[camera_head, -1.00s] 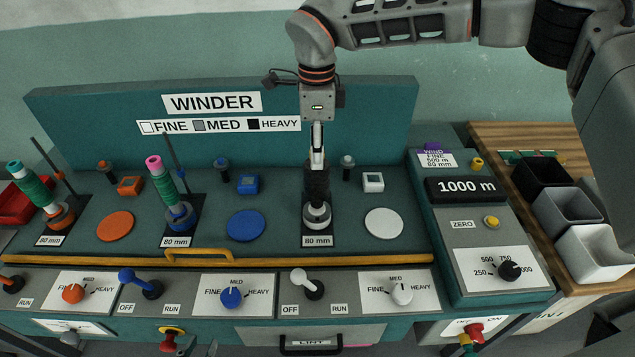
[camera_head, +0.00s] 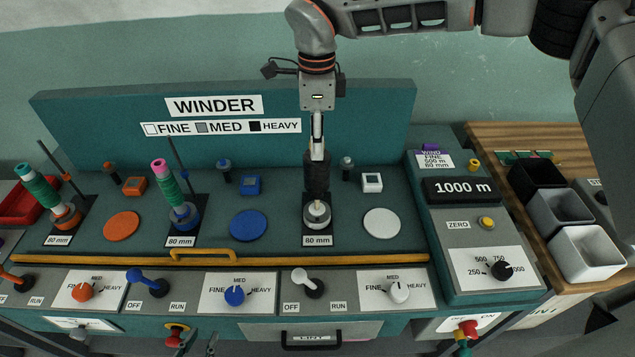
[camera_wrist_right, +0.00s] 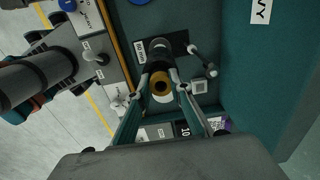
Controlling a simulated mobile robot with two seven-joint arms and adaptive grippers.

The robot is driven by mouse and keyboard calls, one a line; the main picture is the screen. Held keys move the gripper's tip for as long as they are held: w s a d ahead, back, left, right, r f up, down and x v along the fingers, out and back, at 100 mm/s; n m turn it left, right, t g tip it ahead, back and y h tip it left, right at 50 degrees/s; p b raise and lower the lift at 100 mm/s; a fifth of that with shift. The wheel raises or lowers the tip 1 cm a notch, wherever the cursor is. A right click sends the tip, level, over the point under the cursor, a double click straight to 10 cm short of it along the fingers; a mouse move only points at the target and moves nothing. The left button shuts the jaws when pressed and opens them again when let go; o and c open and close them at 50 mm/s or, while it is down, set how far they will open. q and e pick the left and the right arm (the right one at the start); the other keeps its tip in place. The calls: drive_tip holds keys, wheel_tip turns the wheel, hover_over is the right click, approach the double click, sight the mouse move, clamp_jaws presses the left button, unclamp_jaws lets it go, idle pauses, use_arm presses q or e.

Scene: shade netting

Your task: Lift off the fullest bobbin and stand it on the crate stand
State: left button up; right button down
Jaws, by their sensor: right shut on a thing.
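My right gripper (camera_head: 317,154) points down over the right-hand winder station and is shut on a dark bobbin (camera_head: 317,178). The bobbin is upright, just above the white spindle base (camera_head: 317,213), with a pale spindle tip showing under it. In the right wrist view the gripper (camera_wrist_right: 161,90) has its fingers on both sides of the bobbin, whose amber tube end (camera_wrist_right: 160,84) faces the camera. A green bobbin with a teal top (camera_head: 41,188) leans on the orange station. A green bobbin with a pink top (camera_head: 168,187) leans on the blue station. My left gripper is not visible.
A wooden table (camera_head: 490,140) at the right carries black (camera_head: 537,180), grey (camera_head: 561,215) and white (camera_head: 588,252) bins. The counter console (camera_head: 470,225) stands between it and the winder. An orange rail (camera_head: 330,260) runs along the front, with levers (camera_head: 308,285) below.

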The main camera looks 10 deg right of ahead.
drive_tip(key=shift+r+p, duration=0.5)
drive_tip(key=shift+r, duration=2.2)
drive_tip(key=shift+r, duration=2)
